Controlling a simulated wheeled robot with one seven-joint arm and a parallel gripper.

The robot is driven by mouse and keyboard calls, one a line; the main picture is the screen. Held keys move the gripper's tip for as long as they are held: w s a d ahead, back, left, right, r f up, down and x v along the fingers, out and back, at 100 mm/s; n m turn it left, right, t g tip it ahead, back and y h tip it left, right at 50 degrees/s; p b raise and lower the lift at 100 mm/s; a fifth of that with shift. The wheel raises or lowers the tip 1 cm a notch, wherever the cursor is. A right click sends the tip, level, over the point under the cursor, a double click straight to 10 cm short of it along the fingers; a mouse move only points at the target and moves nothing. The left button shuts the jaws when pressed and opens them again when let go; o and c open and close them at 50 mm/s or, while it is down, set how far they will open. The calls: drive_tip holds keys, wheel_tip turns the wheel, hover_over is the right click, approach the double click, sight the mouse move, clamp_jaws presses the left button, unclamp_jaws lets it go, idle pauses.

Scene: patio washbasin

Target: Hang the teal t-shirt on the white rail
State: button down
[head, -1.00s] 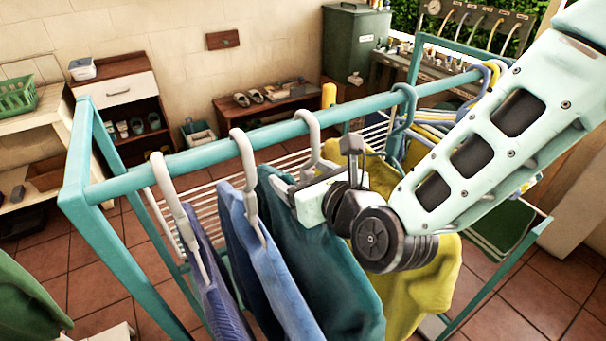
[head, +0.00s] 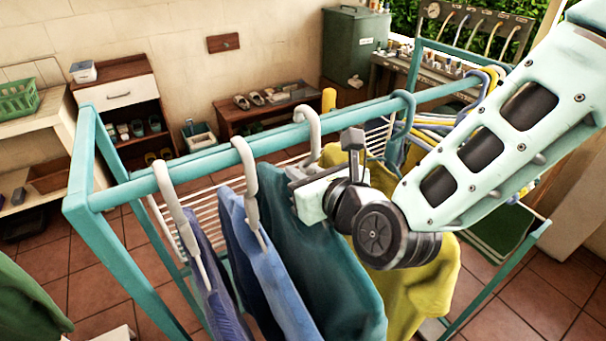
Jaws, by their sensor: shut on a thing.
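The teal t-shirt (head: 325,275) hangs upright below a teal rail (head: 205,160) in the head view, on a hanger with a pale hook (head: 314,128). My gripper (head: 304,185) is shut at the top of this shirt, just below the hook, and hides the hanger's shoulders. The hook arches over the rail's line; I cannot tell whether it rests on the rail. The rail looks teal, not white.
A blue shirt (head: 268,275) and a purple garment (head: 212,290) hang close on the left. A yellow shirt (head: 425,290) hangs behind on the right. A teal hanger hook (head: 404,112) is farther along the rail. White drying bars (head: 225,190) lie beyond.

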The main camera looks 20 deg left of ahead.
drive_tip(key=shift+r, duration=0.6)
drive_tip(key=v, duration=0.2)
drive_tip(key=f+v, duration=0.1)
drive_tip(key=v, duration=0.4)
drive_tip(key=shift+s+d+f, duration=0.1)
drive_tip(key=shift+s+d, duration=0.25)
drive_tip(key=shift+s+d+f+b, duration=0.15)
drive_tip(key=shift+d+b, duration=0.1)
drive_tip(key=shift+b, duration=0.95)
drive_tip(key=shift+s+d+b, duration=0.4)
drive_tip(key=shift+d+b, duration=0.1)
drive_tip(key=shift+b, duration=0.55)
drive_tip(key=shift+s+d+r, duration=0.1)
drive_tip(key=shift+s+r, duration=0.1)
drive_tip(key=shift+r, duration=0.05)
drive_tip(key=shift+s+d, duration=0.1)
